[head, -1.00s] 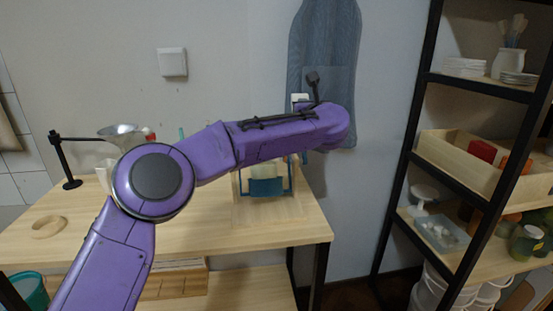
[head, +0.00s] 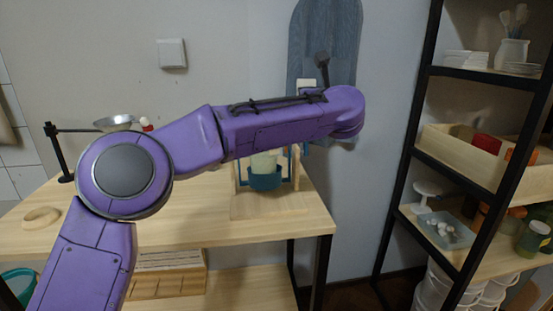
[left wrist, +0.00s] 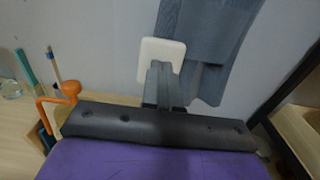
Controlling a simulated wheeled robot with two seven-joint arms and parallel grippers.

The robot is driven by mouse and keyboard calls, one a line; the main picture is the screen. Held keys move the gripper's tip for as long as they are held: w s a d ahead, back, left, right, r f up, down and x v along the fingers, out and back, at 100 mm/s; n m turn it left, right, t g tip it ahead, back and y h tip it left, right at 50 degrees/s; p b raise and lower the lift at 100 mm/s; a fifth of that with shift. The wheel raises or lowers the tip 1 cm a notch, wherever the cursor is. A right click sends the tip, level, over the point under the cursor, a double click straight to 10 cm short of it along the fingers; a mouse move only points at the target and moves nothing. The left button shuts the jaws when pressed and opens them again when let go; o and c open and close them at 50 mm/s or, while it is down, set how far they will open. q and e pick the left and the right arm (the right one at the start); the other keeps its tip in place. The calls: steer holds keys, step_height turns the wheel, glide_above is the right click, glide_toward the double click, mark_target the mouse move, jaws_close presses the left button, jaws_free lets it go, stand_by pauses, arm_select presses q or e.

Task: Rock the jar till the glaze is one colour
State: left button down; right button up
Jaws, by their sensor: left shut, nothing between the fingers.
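The jar (head: 264,164) stands in a blue cradle frame (head: 238,173) on a wooden base (head: 262,208) on the table. Its upper part looks pale cream and its lower part teal; I cannot tell whether the teal is glaze or a holder. My left forearm crosses in front and hides the top of the cradle. My left gripper (left wrist: 162,72) is shut and empty in the left wrist view, in front of a white plate near the wall. An orange knob (left wrist: 70,89) on an orange rod is left of the gripper, apart from it. My right gripper is not in view.
A blue apron (head: 338,45) hangs behind my arm. A metal bowl (head: 114,123) on a black stand and a wooden ring (head: 41,217) are at the table's left. A black-framed shelf (head: 470,75) with pots stands at right. The table front is mostly clear.

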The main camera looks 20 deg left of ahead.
arm_select(q)
steer(key=shift+b+v, duration=0.3)
steer(key=shift+v, duration=0.9)
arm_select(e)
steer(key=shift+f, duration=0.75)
arm_select(q)
steer(key=shift+d, duration=0.1)
steer(key=b+v, duration=0.2)
steer(key=v, duration=0.2)
steer(key=shift+s+b, duration=0.2)
steer(key=shift+b, duration=0.2)
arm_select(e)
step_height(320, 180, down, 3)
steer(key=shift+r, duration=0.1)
arm_select(q)
steer(key=shift+r, duration=0.1)
